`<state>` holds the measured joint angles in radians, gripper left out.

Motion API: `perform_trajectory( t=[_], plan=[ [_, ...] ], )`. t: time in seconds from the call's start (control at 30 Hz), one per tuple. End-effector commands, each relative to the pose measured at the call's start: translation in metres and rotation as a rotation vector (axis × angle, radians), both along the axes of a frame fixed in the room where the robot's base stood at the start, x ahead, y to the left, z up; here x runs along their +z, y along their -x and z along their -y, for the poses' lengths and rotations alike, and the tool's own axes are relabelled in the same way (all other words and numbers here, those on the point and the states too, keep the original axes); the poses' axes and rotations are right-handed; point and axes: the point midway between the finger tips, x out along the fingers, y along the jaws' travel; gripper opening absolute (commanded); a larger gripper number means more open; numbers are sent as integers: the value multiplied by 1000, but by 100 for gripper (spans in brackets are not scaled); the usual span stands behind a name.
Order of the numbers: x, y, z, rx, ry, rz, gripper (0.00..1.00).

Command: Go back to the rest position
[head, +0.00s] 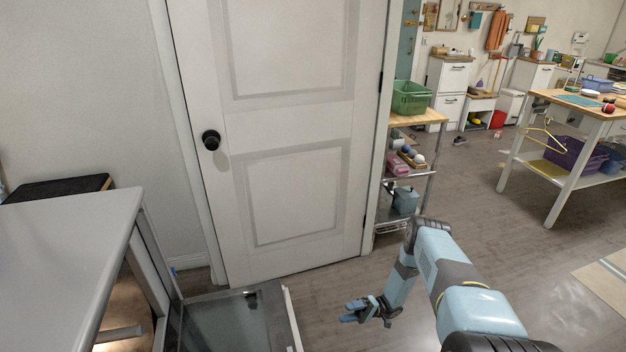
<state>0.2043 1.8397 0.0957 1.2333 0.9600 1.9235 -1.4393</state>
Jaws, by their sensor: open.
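My gripper (366,313) hangs low over the floor at the bottom middle of the head view, at the end of my light blue and dark grey arm. Its fingers point left and look spread apart, with nothing between them. It is to the right of a low dark glass-topped unit (232,318) with a metal frame. The two look apart in the picture, though the depth between them is hard to tell.
A closed white door (290,145) with a black knob (211,140) stands ahead. A grey table (65,250) is at left. A shelf cart with a green basket (411,97) stands right of the door. A wooden-topped table (575,102) is farther right. Open floor (490,210) lies between them.

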Motion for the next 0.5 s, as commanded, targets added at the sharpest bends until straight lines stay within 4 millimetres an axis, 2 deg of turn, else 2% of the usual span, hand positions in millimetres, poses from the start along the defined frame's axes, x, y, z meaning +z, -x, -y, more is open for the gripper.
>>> perform_trajectory(
  t=[0.03,0.2,0.5],
  plan=[
    [16,-11,2,23,27,13,53],
    [63,-39,6,98,123,38,53],
    [149,-74,14,206,307,89,53]
  ],
)
